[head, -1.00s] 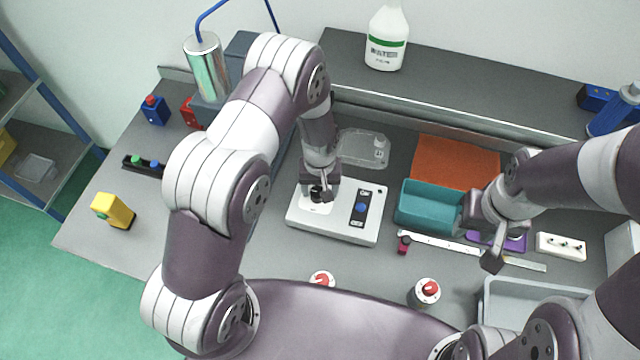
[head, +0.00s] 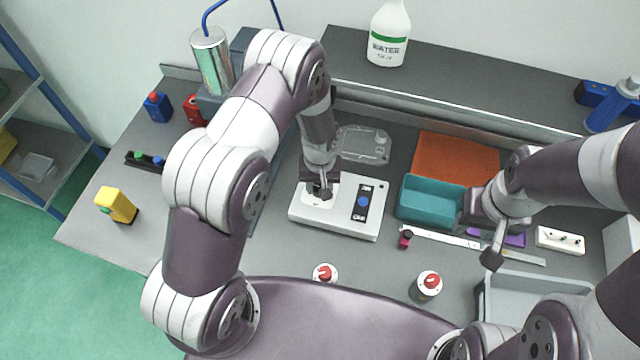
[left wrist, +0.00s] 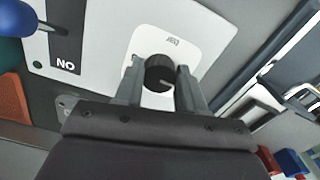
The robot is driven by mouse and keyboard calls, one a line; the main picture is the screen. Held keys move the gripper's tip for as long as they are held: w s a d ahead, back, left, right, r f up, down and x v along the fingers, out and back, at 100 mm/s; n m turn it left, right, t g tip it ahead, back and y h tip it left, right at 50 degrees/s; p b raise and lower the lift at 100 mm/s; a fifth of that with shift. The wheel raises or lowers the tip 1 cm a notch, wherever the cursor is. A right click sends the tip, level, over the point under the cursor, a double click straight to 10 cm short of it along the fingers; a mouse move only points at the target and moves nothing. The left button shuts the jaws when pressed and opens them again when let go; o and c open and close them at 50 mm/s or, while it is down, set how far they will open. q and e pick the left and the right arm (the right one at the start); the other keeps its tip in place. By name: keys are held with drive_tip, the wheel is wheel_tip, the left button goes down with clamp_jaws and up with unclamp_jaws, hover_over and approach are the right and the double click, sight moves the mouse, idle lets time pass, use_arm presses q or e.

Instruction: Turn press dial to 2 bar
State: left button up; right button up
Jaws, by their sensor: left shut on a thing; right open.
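In the head view the left gripper (head: 321,190) hides most of the dial. The scale values cannot be read. My right gripper (head: 494,252) is open and empty, above the table right of the teal bin.
A teal bin (head: 431,222), an orange mat (head: 480,160) and a clear plastic part (head: 363,145) lie near the panel. A ruler-like strip (head: 450,240) lies in front of the bin.

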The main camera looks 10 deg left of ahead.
use_arm(q)
drive_tip(key=shift+w+r, duration=0.1)
drive_tip(key=shift+w, duration=0.15)
drive_tip(key=shift+m+b, duration=0.45)
drive_tip(key=shift+m, duration=0.75)
drive_tip(key=m+b, duration=0.1)
drive_tip(key=m, duration=0.2)
drive_tip(key=shift+w+m, duration=0.1)
drive_tip(key=shift+m, duration=0.2)
drive_tip(key=m, duration=0.2)
drive_tip(key=m+b, duration=0.1)
drive_tip(key=m, duration=0.2)
drive_tip(key=shift+w+a+r, duration=0.1)
drive_tip(key=shift+a+r, duration=0.05)
drive_tip(key=shift+m, duration=0.3)
drive_tip(key=o, duration=1.1)
drive_tip(key=shift+c, duration=0.2)
